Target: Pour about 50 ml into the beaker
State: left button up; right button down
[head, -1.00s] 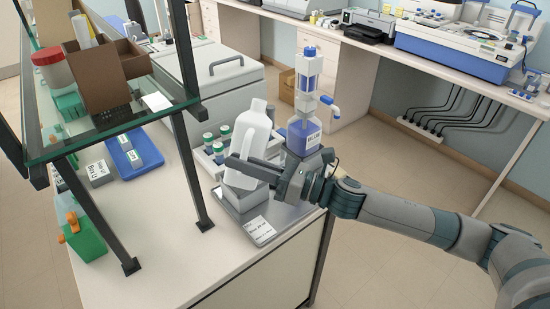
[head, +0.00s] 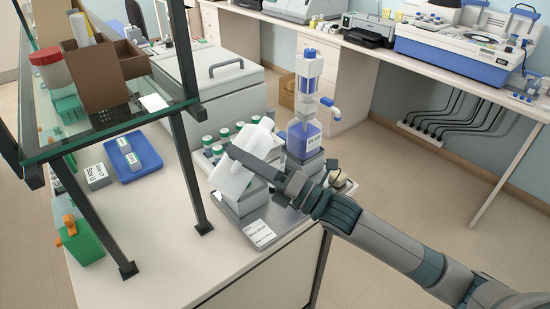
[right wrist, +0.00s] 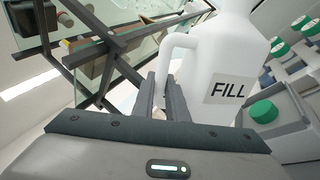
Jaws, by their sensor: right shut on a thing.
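A white jug (head: 232,180) hangs in my right gripper (head: 256,166) above a grey tray (head: 228,212) on the bench. The jug leans, with its neck towards the upper right in the head view. In the right wrist view the jug (right wrist: 228,60) shows a "FILL" label, and the gripper's fingers (right wrist: 163,98) are shut on its handle. I cannot make out a beaker; the jug and gripper may hide it. No flowing liquid shows. A card with print (head: 259,233) lies at the tray's front. My left gripper is not in view.
A blue bottle with a pump top (head: 303,138) stands close to the right of the jug. Several green-capped bottles (head: 208,142) stand behind it. A glass shelf on dark posts (head: 190,165) rises at the left. A blue tray (head: 150,165) lies under it.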

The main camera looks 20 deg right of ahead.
jog(key=m, duration=0.1)
jog(key=m+t, duration=0.1)
jog(key=shift+w+d+f+m+h, duration=0.1)
jog(key=shift+d+f+m+h, duration=0.1)
jog(key=shift+f+m+h, duration=0.1)
jog(key=shift+w+d+f+m+t+h, duration=0.25)
jog(key=shift+d+m, duration=0.1)
jog(key=shift+m, duration=0.25)
jog(key=shift+w+d+f+m+t+h, duration=0.2)
jog(key=shift+d+m, duration=0.15)
jog(key=shift+m, duration=0.25)
jog(key=shift+w+m, duration=0.1)
jog(key=shift+m, duration=0.2)
jog(key=shift+w+d+f+m+t+h, duration=0.15)
jog(key=shift+d+f+m+t+h, duration=0.2)
jog(key=shift+m, duration=0.65)
jog(key=shift+a, duration=0.2)
jog(key=shift+s+a, duration=0.15)
jog(key=shift+s, duration=0.15)
jog(key=shift+r+p, duration=0.15)
jog(key=shift+p, duration=0.35)
